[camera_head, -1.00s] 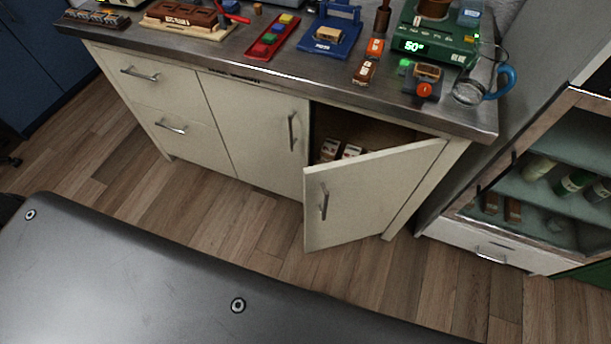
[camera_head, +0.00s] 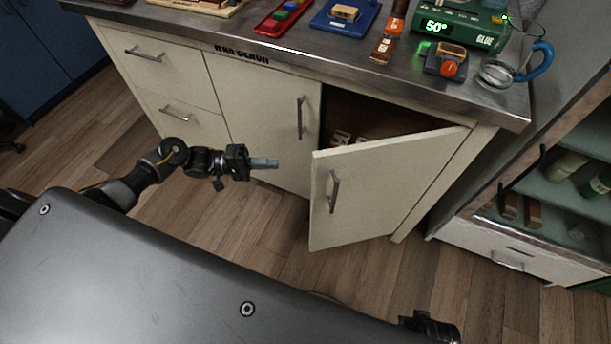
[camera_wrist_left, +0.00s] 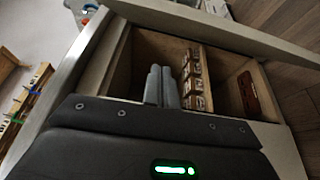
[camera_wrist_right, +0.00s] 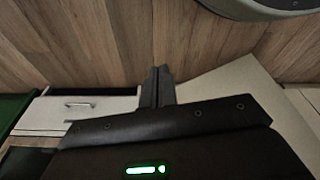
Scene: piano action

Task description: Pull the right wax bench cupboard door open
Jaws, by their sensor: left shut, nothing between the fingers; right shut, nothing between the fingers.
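The right cupboard door (camera_head: 385,190) of the wax bench (camera_head: 225,130) stands partly open, hinged at its right side, with a metal bar handle (camera_head: 334,191) near its free edge. Part of the dark cupboard inside (camera_head: 370,115) shows behind it. My left gripper (camera_head: 265,163) is shut and empty, in front of the closed left door and left of the open door. In the left wrist view its fingers (camera_wrist_left: 162,88) point toward the open cupboard with boxes (camera_wrist_left: 195,80) inside. My right gripper (camera_wrist_right: 158,86) is shut and empty above the floor; the open door's panel (camera_wrist_right: 230,85) is at its right.
The closed left door (camera_head: 265,120) has its own bar handle (camera_head: 301,117). A glass jug (camera_head: 510,60) and a green glue pot unit (camera_head: 460,25) stand on the worktop. A shelf unit (camera_head: 550,190) stands at right. Wooden floor (camera_head: 250,225) is clear before the bench.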

